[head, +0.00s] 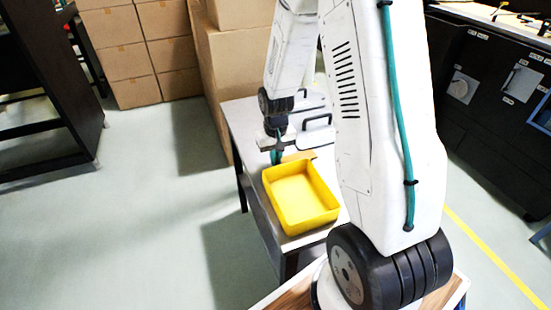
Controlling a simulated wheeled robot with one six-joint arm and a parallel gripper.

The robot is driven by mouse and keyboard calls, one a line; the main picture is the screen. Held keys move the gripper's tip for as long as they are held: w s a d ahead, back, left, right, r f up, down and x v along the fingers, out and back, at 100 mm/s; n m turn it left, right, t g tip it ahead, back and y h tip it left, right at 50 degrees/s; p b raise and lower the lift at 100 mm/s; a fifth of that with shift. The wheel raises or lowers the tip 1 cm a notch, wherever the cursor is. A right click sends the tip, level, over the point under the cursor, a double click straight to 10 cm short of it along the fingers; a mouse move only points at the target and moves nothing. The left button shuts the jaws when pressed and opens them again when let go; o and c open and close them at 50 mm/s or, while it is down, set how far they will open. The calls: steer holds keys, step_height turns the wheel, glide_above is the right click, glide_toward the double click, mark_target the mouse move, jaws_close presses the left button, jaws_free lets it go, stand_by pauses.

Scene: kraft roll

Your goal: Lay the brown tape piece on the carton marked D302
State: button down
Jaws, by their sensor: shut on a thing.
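My gripper (276,157) points down over the back left part of a table, just behind the yellow tray. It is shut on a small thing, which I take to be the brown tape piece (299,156). A flat tan-brown piece shows right beside the fingertips, to their right, behind the tray's back rim; their contact is too small to make out. Several brown cartons (118,62) are stacked at the back left, and larger ones (235,60) stand behind the table. No marking D302 can be read on any of them.
The empty yellow tray (331,212) sits on the grey table (240,118). Dark-handled items (317,121) lie behind my gripper, partly hidden by my arm. A dark shelf (40,90) stands at left, black cabinets (490,95) at right. The floor at left is clear.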

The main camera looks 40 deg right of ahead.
steer(key=shift+f, duration=0.25)
steer(key=c, duration=2)
jaws_free()
steer(key=shift+f, duration=0.1)
steer(key=o, duration=0.4)
